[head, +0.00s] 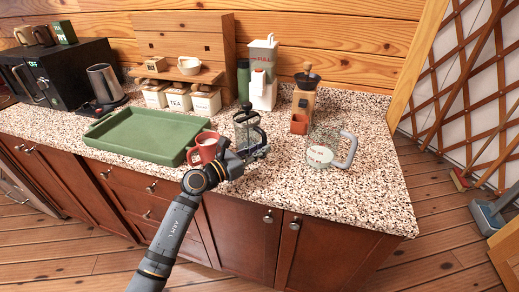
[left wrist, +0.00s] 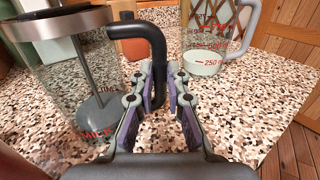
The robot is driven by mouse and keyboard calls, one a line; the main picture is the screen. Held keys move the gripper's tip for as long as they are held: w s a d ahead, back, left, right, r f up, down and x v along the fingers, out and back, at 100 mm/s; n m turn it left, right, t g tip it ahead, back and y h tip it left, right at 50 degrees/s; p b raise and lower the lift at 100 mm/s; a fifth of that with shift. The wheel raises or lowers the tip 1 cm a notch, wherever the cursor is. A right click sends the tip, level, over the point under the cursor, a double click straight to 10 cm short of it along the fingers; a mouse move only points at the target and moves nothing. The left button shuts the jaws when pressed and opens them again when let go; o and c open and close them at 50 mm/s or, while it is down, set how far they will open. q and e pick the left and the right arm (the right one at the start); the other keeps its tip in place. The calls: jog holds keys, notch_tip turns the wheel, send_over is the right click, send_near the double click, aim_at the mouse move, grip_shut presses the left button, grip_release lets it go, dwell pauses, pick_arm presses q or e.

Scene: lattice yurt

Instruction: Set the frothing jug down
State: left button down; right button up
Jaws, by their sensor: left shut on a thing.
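The frothing jug (head: 245,122) is a clear glass cylinder with a metal rim, a plunger inside and a black handle. It is upright over the counter's front middle, and I cannot tell whether its base touches the counter. It fills the left side of the left wrist view (left wrist: 62,75). My left gripper (head: 258,150) is at its right side, shut on the black handle, whose lower part passes between the fingers in the left wrist view (left wrist: 172,92). My right gripper is out of view.
A red mug (head: 204,150) is close left of the jug, by a green tray (head: 122,157). A glass measuring jug (head: 323,153) with white liquid stands right, and a wooden grinder (head: 304,100) behind. The speckled counter (head: 370,195) is clear at front right.

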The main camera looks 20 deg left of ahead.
pick_arm(q)
jog(key=shift+f, duration=0.3)
jog(key=c, duration=1.3)
grip_release()
jog(key=v, duration=0.7)
jog(key=shift+s+a, duration=0.15)
jog(key=shift+s, duration=0.05)
